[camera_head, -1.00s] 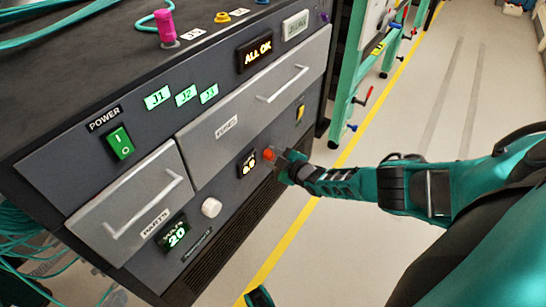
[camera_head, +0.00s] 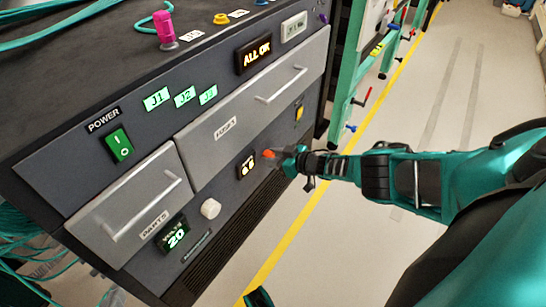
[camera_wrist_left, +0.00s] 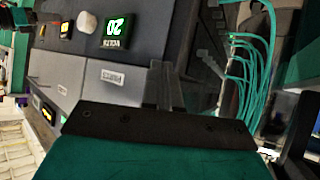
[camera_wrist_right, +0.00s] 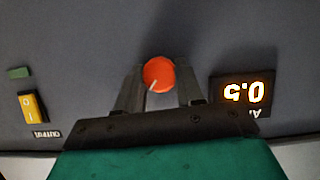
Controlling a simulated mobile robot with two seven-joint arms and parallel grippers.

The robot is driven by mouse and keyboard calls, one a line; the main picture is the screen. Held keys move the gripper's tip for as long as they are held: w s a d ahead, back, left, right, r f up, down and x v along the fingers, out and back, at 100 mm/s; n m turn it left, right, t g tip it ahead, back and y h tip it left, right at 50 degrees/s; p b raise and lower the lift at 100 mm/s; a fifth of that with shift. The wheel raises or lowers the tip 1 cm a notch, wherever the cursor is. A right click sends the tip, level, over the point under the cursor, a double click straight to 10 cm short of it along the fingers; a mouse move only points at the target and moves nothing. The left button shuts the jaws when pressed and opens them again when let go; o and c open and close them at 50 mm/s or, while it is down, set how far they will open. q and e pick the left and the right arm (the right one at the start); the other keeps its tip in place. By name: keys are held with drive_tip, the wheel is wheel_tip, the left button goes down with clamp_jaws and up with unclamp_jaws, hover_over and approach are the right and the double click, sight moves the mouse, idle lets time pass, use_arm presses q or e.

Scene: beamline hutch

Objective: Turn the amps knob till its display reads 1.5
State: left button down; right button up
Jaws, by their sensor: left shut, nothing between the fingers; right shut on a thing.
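The amps knob (camera_wrist_right: 158,74) is a round orange-red knob with a pale pointer line. It sits on the dark front panel and also shows in the head view (camera_head: 269,154). My right gripper (camera_wrist_right: 160,87) is shut on it, one finger on each side. The amps display (camera_wrist_right: 243,92) beside the knob glows orange and appears upside down in the right wrist view; it seems to read 0.5. It is small in the head view (camera_head: 247,166). My left gripper (camera_wrist_left: 165,88) is shut and empty, away from the panel's knobs.
A volts display (camera_head: 173,234) reads 20, with a white knob (camera_head: 210,208) beside it. The parts drawer (camera_head: 130,208) and fuses drawer (camera_head: 255,105) are closed. A yellow output switch (camera_wrist_right: 32,106) is near the amps knob. Green cables (camera_wrist_left: 245,60) hang by my left gripper.

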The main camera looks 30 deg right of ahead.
drive_tip(key=shift+w+d+r+m, duration=0.15)
drive_tip(key=shift+w+r+m, duration=0.05)
drive_tip(key=shift+m, duration=0.2)
idle(0.3)
drive_tip(key=o, duration=1)
drive_tip(key=shift+s+f+y, duration=0.15)
drive_tip(key=shift+y, duration=0.15)
drive_tip(key=shift+o, duration=0.2)
